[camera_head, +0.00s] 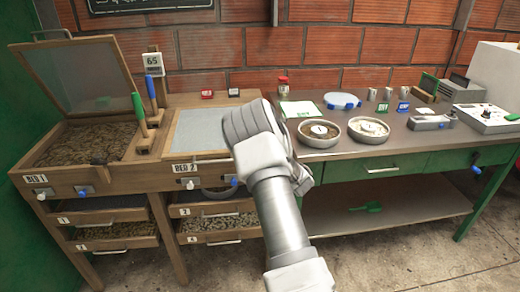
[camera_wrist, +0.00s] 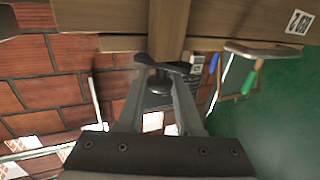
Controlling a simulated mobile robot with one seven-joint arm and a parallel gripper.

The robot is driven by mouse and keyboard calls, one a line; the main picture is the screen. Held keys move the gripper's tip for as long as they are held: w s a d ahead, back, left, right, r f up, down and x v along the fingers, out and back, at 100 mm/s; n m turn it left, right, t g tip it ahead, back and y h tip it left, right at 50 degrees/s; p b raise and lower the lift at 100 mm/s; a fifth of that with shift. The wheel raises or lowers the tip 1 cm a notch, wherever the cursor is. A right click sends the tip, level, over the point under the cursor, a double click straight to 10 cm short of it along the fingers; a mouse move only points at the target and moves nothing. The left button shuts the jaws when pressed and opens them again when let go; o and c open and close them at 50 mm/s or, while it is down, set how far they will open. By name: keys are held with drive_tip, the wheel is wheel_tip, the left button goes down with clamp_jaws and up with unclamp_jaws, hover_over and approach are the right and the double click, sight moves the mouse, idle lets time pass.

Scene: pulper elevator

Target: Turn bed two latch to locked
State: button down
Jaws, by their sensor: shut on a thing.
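Bed two is a wooden box with a closed pale mesh or glass lid (camera_head: 203,128) and a BED 2 label (camera_head: 184,168) on its front, in the head view. Its latch is hidden there behind my arm. In the wrist view, a dark latch (camera_wrist: 168,66) with a rounded black knob sits against a wooden post. My gripper (camera_wrist: 160,88) has its two fingers on either side of this black part and is shut on it. The latch's exact angle is hard to tell.
Bed one (camera_head: 75,145) stands open on the left, with a green-handled tool (camera_head: 138,105) and a blue-handled tool (camera_head: 149,88) between the beds. Drawers (camera_head: 215,225) lie below bed two. A bench (camera_head: 415,145) with bowls and instruments stands right.

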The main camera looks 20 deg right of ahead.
drive_tip(key=n+g+y+b, duration=0.1)
drive_tip(key=n+y, duration=0.1)
drive_tip(key=y, duration=0.1)
drive_tip(key=n+g+y, duration=0.1)
drive_tip(key=n+y, duration=0.1)
drive_tip(key=y, duration=0.1)
drive_tip(key=shift+d+n+y+b, duration=0.2)
drive_tip(key=shift+n+y+b, duration=0.1)
drive_tip(key=shift+b, duration=0.1)
drive_tip(key=n+g+y+b, duration=0.1)
drive_tip(key=n+g+y, duration=0.3)
drive_tip(key=y, duration=0.1)
drive_tip(key=shift+a, duration=0.15)
drive_tip(key=shift+n+g+y, duration=0.3)
drive_tip(key=shift+g+y, duration=0.1)
drive_tip(key=shift+g, duration=0.1)
drive_tip(key=shift+a, duration=0.1)
drive_tip(key=c, duration=0.6)
unclamp_jaws()
drive_tip(key=p+v, duration=0.1)
drive_tip(key=v, duration=1.6)
